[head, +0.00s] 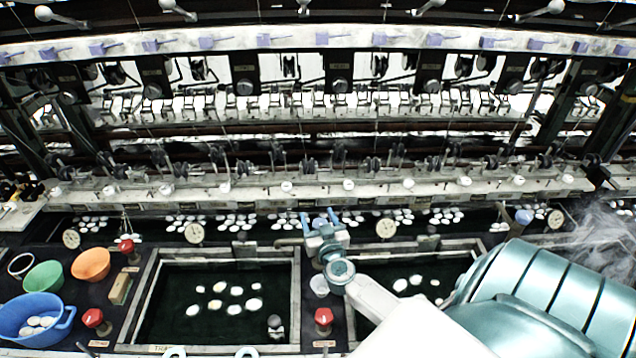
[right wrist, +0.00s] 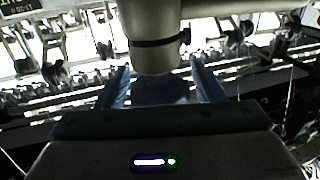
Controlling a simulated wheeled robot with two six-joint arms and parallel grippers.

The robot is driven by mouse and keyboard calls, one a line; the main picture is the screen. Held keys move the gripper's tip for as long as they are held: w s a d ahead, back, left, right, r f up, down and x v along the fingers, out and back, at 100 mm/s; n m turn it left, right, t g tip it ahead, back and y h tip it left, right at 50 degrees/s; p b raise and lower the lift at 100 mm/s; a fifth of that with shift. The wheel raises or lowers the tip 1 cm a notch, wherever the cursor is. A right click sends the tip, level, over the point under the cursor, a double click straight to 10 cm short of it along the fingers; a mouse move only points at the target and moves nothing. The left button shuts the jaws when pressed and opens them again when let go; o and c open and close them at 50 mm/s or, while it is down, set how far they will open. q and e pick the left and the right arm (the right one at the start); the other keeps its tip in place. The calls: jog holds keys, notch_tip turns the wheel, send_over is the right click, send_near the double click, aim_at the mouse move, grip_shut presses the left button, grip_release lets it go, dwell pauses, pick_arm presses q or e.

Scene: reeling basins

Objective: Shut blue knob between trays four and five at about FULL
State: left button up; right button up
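My right gripper (head: 319,222) reaches in from the right, above the dark strip behind the basins. Its two blue fingers are spread. A blue knob (head: 318,222) shows between them, partly hidden by the gripper. In the right wrist view the knob's dark blue top (right wrist: 160,90) lies between the fingers (right wrist: 165,88), with a gap on each side; I cannot tell whether either finger touches it. Another blue knob (head: 524,216) stands at the far right by a dial. Knob markings are not readable. My left gripper is not in view.
A basin (head: 150,290) with white cocoons lies left of my arm; another lies partly behind it. Red knobs (head: 323,318) stand on the front ledge. Dials (head: 386,228) line the back. Colored bowls (head: 90,264) stand at left. Steam (head: 603,235) rises at right.

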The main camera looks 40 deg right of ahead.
jog(key=shift+f, duration=0.1)
jog(key=b+v, duration=0.2)
jog(key=v, duration=0.9)
jog(key=shift+w, duration=0.1)
dwell(0.9)
